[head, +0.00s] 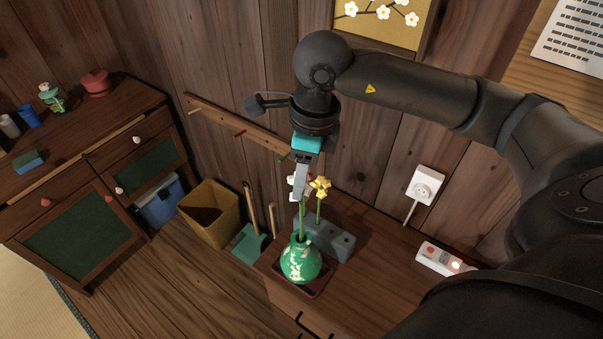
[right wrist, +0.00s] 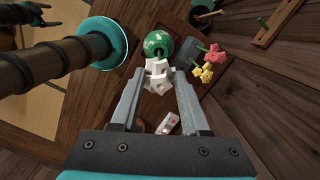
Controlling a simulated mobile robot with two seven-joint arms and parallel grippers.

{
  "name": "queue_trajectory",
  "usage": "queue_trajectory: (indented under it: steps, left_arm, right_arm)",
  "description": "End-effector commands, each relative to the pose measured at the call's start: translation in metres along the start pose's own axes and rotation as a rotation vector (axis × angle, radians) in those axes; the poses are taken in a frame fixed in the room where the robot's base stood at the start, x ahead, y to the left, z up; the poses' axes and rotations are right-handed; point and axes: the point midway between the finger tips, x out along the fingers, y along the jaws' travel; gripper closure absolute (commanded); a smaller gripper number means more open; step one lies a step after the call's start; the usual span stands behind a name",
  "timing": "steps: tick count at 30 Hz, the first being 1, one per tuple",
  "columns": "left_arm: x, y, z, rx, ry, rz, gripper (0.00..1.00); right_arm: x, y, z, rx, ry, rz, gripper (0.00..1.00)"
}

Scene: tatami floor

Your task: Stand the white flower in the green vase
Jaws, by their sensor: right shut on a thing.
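My right gripper (head: 299,188) is shut on the white flower (right wrist: 157,75), just below its bloom. In the head view the bloom is partly hidden behind the fingers. The flower's green stem hangs about upright and its lower end meets the mouth of the green vase (head: 301,262). I cannot tell how far the stem is inside the mouth. The round vase has pale markings and stands upright. In the right wrist view the vase (right wrist: 158,42) lies just beyond the bloom.
A yellow flower (head: 321,186) stands close by at the grey block (head: 338,240), with a pink-red flower (right wrist: 215,54) beside it. The vase rests on a dark square tray (head: 318,285). A white device (head: 437,258), a bin (head: 209,211) and the wooden wall are around.

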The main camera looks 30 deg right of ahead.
Motion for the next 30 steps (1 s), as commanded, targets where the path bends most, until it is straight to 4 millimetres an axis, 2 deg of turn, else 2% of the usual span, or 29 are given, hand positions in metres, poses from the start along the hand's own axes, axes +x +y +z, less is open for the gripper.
queue_trajectory:
  steps: [30]
  left_arm:
    - [0.026,0.001,0.002,0.0,0.0,0.0,0.14]
  right_arm:
    - [0.026,0.0,-0.003,0.0,0.0,0.0,1.0]
